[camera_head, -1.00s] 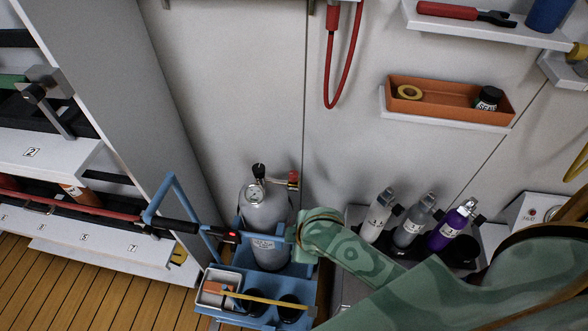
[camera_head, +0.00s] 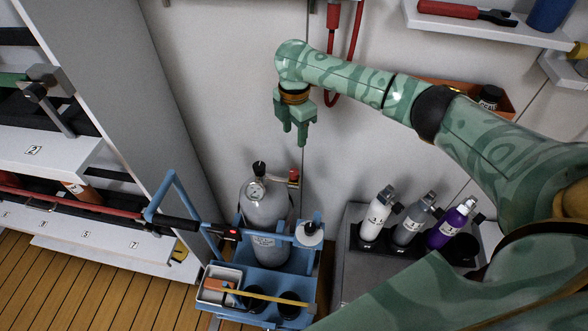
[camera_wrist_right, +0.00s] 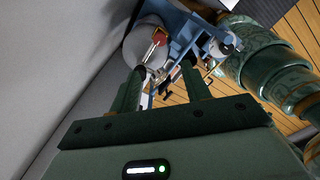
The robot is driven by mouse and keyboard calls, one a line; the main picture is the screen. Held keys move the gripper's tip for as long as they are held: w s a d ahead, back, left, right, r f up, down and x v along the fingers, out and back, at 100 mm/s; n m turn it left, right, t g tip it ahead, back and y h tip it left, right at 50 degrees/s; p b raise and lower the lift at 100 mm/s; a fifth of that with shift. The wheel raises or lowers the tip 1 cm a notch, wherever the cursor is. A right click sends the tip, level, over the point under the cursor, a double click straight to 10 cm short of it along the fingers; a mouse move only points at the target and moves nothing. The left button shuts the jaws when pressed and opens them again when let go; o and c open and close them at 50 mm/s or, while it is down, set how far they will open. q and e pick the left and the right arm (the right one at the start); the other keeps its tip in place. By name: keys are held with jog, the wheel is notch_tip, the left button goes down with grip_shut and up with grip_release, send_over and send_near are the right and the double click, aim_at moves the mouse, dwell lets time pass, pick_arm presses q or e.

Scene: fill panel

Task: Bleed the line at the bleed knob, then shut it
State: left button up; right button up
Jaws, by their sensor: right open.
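A grey gas cylinder (camera_head: 266,215) stands upright in a blue cart (camera_head: 275,281). Its top has a round gauge (camera_head: 256,191), a black knob (camera_head: 259,168) and a red knob (camera_head: 293,174); which is the bleed knob I cannot tell. The red knob (camera_wrist_right: 158,38) also shows in the right wrist view, beyond the fingertips. My right gripper (camera_head: 295,137) is open and empty, pointing down above the cylinder top, a little to its right and apart from it. Its two fingers (camera_wrist_right: 162,72) show in the wrist view with nothing between them. My left gripper is not in view.
A white-topped item (camera_head: 310,232) stands in the cart's right side. Several bottles (camera_head: 408,222) stand in a dark holder to the right. A red hose (camera_head: 353,45) hangs behind my right arm. An orange tray (camera_head: 509,104) sits on the wall shelf. Shelving fills the left.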

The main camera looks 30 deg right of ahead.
aim_at(294, 172)
notch_tip(294, 172, down, 16)
jog(key=b, duration=0.7)
jog(key=shift+a, duration=0.1)
jog(key=c, duration=1)
